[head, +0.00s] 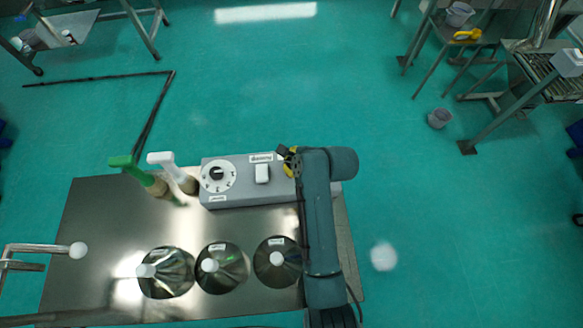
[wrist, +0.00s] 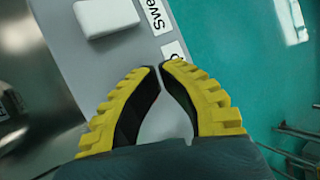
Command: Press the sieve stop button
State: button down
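A grey control box (head: 235,199) lies along the back edge of the steel table. It carries a round dial (head: 217,175) and a white rectangular button (head: 262,173), which also shows at the upper left of the wrist view (wrist: 106,14). No button is readable as the stop button. My gripper (head: 290,162) is over the right part of the box, right of the white button. In the wrist view my yellow-and-black fingers (wrist: 161,66) meet at the tips, with nothing between them, next to a partly covered label (wrist: 172,50). My arm hides the box's right end.
Three metal cones with white knobs (head: 220,268) stand on the steel table (head: 95,215). A green-handled tool (head: 124,161) and a white-handled tool (head: 160,158) stand left of the box. Open green floor lies behind and right.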

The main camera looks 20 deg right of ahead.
jog(key=shift+f, duration=0.75)
dwell(0.8)
jog(key=shift+r+p, duration=1)
jog(key=shift+p, duration=0.15)
notch_tip(320, 180, up, 5)
jog(key=p, duration=0.5)
jog(key=shift+r+p, duration=0.15)
jog(key=shift+p, duration=0.25)
